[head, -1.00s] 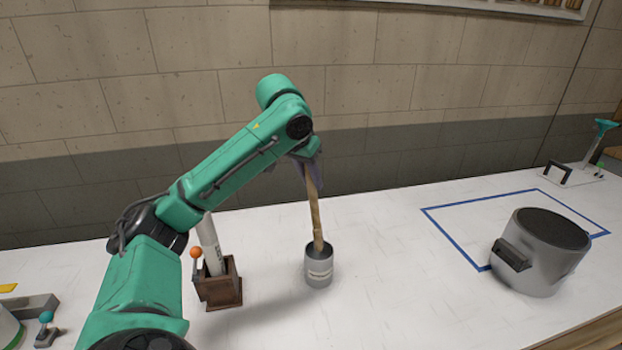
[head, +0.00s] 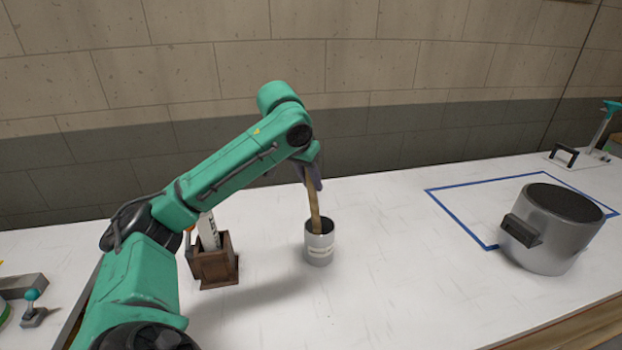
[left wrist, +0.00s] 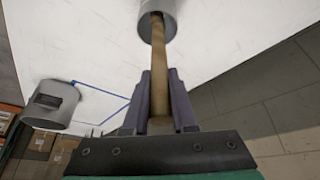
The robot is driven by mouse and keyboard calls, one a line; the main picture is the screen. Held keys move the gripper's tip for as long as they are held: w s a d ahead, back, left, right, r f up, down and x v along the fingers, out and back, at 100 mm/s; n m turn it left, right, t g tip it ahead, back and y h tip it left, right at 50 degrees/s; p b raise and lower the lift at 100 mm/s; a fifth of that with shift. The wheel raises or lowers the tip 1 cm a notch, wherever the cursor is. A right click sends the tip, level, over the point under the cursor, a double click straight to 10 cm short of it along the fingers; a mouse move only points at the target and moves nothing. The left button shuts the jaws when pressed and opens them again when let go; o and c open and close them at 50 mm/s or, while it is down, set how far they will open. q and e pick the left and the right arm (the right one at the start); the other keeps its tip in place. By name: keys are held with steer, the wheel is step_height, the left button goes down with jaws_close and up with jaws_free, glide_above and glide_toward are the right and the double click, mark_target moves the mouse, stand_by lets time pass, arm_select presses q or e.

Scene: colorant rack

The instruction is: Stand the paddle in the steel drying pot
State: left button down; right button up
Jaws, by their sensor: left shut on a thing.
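The wooden paddle (head: 314,212) is held by my left gripper (head: 312,178). Its lower end is inside the mouth of the small steel pot (head: 319,249), and the paddle tilts a little. In the left wrist view the gripper (left wrist: 160,92) is shut on the paddle (left wrist: 158,60), with a finger on each side. The far end of the paddle goes into the pot (left wrist: 146,10). Whether the paddle touches the pot's bottom is hidden. My right gripper is not in view.
A brown wooden box (head: 214,267) with a white item in it stands left of the pot. A large steel pot (head: 550,240) with a black handle stands at the right, by a blue-outlined area (head: 462,223). The white table between the two pots is clear.

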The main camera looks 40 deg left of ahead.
arm_select(q)
steer(key=c, duration=0.6)
jaws_free()
steer(key=shift+c, duration=0.2)
steer(key=p+v, duration=0.3)
steer(key=v, duration=1.1)
steer(key=shift+s+r+p, duration=0.2)
steer(key=shift+r+p, duration=0.05)
steer(key=shift+p, duration=0.05)
steer(key=shift+w, duration=0.1)
